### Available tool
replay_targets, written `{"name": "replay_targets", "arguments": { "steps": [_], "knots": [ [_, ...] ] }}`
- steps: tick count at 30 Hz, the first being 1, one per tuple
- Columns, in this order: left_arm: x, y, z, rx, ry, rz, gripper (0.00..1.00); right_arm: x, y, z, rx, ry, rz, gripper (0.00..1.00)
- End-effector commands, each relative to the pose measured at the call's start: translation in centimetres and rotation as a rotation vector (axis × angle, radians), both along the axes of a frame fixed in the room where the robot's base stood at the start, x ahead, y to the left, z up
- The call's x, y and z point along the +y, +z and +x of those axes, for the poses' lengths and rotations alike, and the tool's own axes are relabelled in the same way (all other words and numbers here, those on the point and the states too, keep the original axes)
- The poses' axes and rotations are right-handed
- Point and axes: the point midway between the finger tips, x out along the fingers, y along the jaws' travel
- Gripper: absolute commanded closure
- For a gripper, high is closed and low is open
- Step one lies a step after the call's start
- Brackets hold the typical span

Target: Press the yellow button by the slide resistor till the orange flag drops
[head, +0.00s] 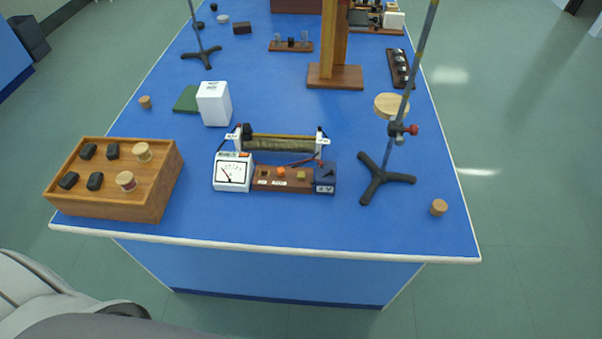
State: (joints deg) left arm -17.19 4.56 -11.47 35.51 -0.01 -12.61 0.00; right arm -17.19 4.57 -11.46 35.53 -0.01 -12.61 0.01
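The slide resistor (279,143), a long wound cylinder between two end posts, lies near the front middle of the blue bench. A brown board (262,184) stands just in front of it. A small dull-yellow block (301,175), which looks like the yellow button, sits on the board's right part. A small orange piece (281,172) sits to its left; it may be the orange flag, but its shape is too small to be sure. A white needle meter (233,172) adjoins the board on the left, a dark blue box (325,179) on the right. Neither gripper is in view.
A wooden box (114,207) with dark knobs and spools stands at the front left. A tripod stand (387,178) with a tall rod is right of the board. A cork-coloured cylinder (439,207) sits near the right edge. The bench (290,225) is clear before the board.

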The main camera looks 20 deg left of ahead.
Motion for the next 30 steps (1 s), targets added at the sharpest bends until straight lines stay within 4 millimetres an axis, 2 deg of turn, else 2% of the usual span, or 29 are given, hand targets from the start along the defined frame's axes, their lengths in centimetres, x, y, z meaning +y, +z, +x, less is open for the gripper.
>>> {"name": "replay_targets", "arguments": {
  "steps": [1,3,4,30],
  "knots": [
    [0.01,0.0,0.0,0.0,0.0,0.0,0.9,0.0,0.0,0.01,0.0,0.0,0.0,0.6],
    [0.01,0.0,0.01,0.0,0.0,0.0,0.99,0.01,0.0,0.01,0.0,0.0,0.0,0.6],
    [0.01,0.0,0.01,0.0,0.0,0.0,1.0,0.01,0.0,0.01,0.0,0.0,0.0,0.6],
    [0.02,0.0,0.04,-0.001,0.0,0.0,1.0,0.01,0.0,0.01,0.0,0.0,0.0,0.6]
  ]
}}
